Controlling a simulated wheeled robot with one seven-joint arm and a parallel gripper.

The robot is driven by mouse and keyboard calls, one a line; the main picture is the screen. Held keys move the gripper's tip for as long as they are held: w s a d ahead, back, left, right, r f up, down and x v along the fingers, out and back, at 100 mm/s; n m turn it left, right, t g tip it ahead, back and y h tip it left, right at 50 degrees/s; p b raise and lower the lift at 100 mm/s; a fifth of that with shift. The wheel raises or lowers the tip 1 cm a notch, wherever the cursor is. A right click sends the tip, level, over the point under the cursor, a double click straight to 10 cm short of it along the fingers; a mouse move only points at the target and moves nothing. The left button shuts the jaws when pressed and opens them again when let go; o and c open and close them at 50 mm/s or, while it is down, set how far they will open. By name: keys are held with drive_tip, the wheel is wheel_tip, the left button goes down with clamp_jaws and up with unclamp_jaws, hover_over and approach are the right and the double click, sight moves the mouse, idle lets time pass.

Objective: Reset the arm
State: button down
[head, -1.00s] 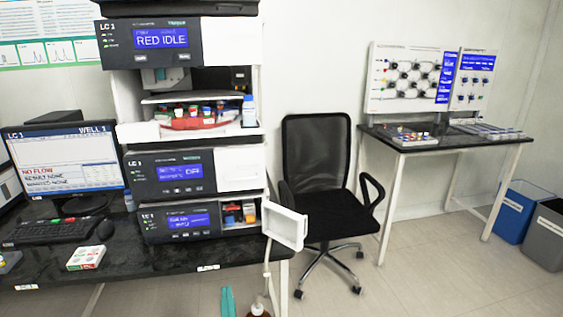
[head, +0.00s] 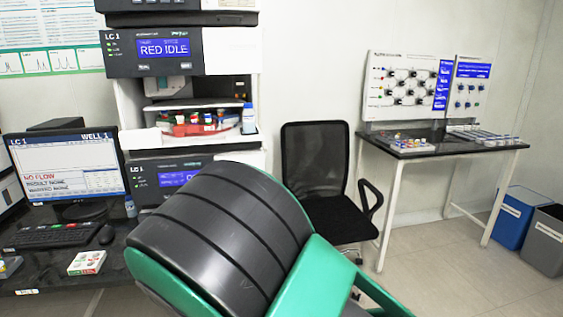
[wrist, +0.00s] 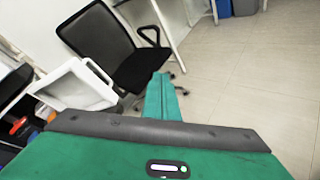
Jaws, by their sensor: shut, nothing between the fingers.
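My gripper (wrist: 160,95) shows in the wrist view as green fingers, shut together with nothing between them. They point over the floor toward the black office chair (wrist: 100,40). In the head view a large black and green link of my arm fills the lower middle. It covers the lower part of the instrument stack and part of the chair. My fingertips cannot be made out in the head view.
The LC 1 instrument stack (head: 160,55) stands on a dark bench with a monitor (head: 68,168). A white open door (wrist: 78,88) juts out left of the gripper in the wrist view. A second table (head: 440,150) stands at right.

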drive_tip(key=s+d+r+m+g, duration=0.1)
drive_tip(key=s+d+m+g, duration=0.4)
drive_tip(key=d+m, duration=0.5)
drive_tip(key=s+d+r+m+g, duration=0.1)
drive_tip(key=s+d+m+g, duration=0.45)
drive_tip(key=d, duration=0.85)
drive_tip(key=s+d+r+m+g+y, duration=0.1)
drive_tip(key=s+r+m, duration=0.4)
drive_tip(key=s, duration=0.5)
drive_tip(key=s+d+r+m+g+y, duration=0.1)
drive_tip(key=s+d+r+m+y, duration=0.2)
drive_tip(key=s+r+m+y, duration=0.2)
drive_tip(key=s+m+y, duration=0.1)
drive_tip(key=s+m, duration=0.2)
drive_tip(key=s, duration=0.3)
drive_tip(key=shift+m, duration=0.35)
drive_tip(key=shift+r, duration=0.1)
